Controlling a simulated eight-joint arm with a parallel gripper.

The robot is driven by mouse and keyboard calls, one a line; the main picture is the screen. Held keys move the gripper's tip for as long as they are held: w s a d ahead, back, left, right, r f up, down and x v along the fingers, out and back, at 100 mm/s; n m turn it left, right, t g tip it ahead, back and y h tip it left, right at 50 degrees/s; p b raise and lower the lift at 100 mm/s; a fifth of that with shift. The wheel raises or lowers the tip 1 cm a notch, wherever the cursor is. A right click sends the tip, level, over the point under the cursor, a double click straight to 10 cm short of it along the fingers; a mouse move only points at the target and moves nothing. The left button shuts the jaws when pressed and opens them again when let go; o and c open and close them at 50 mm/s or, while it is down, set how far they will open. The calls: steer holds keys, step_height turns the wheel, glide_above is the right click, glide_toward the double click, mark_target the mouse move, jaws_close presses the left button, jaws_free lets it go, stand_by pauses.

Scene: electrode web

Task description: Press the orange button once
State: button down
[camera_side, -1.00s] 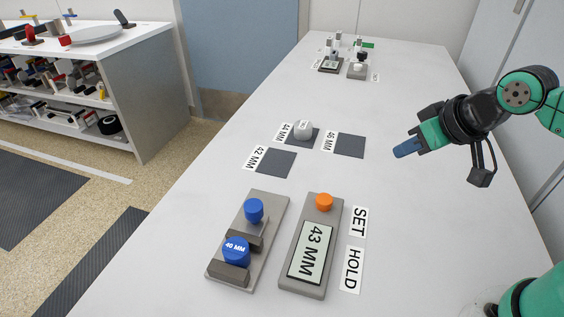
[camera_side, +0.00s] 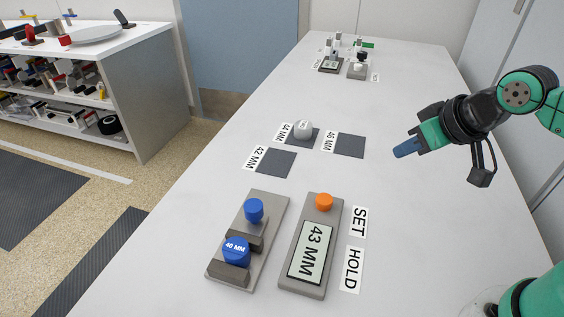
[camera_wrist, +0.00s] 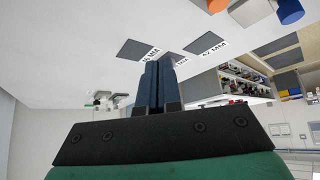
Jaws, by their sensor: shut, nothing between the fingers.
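The orange button (camera_side: 324,202) is a round cap at the far end of a grey control box, beside the SET label (camera_side: 359,221). The box's display (camera_side: 311,251) reads 43 MM. In the wrist view the orange button (camera_wrist: 217,4) shows at the top edge, partly cut off. My gripper (camera_side: 404,149) is shut and empty, its blue fingers pointing left, above the right part of the table and well apart from the button. The shut fingers (camera_wrist: 155,85) also show in the wrist view.
Left of the box stands a grey fixture with a blue knob (camera_side: 254,210) and a blue 40 MM cylinder (camera_side: 236,250). A whitish piece (camera_side: 303,130) sits on the 44 MM pad. The 42 MM pad (camera_side: 276,164) and 46 MM pad (camera_side: 350,146) are bare. Small devices (camera_side: 331,63) stand far back.

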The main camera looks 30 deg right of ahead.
stand_by(0.6)
steer(key=n+g+y, duration=0.1)
steer(key=y, duration=0.6)
glide_above(330, 200)
steer(key=shift+r, duration=0.15)
steer(key=shift+f, duration=4.4)
steer(key=shift+f, duration=0.1)
steer(key=shift+f, duration=0.3)
steer(key=shift+r, duration=0.15)
steer(key=shift+r, duration=0.25)
